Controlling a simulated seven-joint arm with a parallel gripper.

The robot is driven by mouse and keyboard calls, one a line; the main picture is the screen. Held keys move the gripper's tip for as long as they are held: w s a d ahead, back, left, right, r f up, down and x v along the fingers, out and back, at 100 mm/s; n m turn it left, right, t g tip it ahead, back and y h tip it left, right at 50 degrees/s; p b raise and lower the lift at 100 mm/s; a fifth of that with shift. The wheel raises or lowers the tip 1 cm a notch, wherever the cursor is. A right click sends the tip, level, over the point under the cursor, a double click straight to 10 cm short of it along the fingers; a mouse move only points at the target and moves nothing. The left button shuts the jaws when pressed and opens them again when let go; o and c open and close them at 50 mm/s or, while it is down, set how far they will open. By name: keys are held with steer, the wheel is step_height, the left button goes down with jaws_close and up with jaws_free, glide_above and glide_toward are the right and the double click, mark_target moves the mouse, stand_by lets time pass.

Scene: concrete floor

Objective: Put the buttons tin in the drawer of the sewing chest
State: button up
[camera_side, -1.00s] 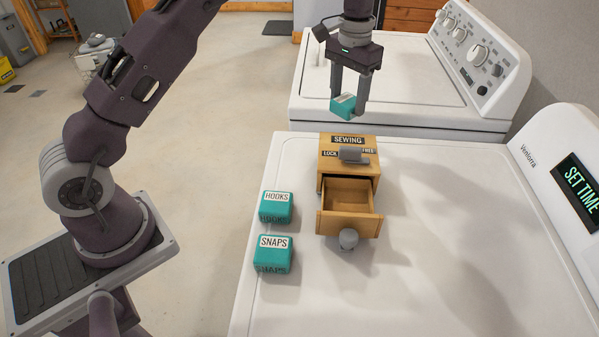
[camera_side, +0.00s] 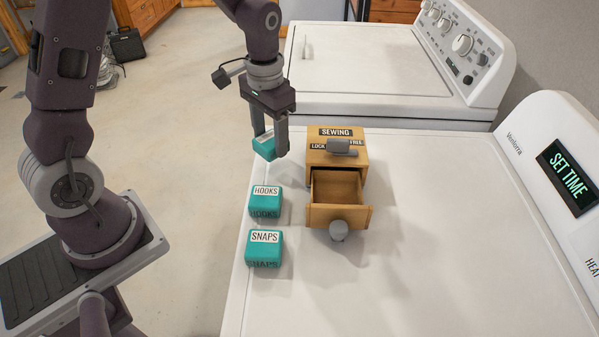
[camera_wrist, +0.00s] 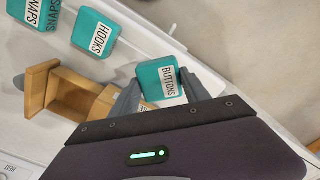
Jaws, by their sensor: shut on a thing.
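The teal buttons tin (camera_wrist: 157,84) is between my gripper's fingers in the wrist view, its BUTTONS label showing. In the side view my gripper (camera_side: 270,143) is shut on the tin (camera_side: 263,147), up and to the left of the chest and behind the hooks tin. The wooden sewing chest (camera_side: 352,163) stands on the white machine top. Its drawer (camera_side: 337,216) is pulled out toward the front and looks empty. A grey lever (camera_side: 342,147) lies across the chest top between the LOCK and FREE labels, covering part of the lettering.
The teal hooks tin (camera_side: 265,203) and snaps tin (camera_side: 263,249) stand left of the drawer on the machine top (camera_side: 440,260). A second white machine (camera_side: 380,65) stands behind. The top right of the drawer is clear.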

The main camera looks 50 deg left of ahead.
step_height(320, 180, up, 13)
steer(key=n, duration=0.4)
glide_above(336, 199)
steer(key=shift+a+r, duration=0.1)
step_height(336, 199, down, 15)
steer(key=shift+f, duration=0.1)
jaws_close()
steer(key=shift+s+f, duration=0.1)
steer(key=shift+f, duration=0.15)
steer(key=o, duration=1.2)
jaws_free()
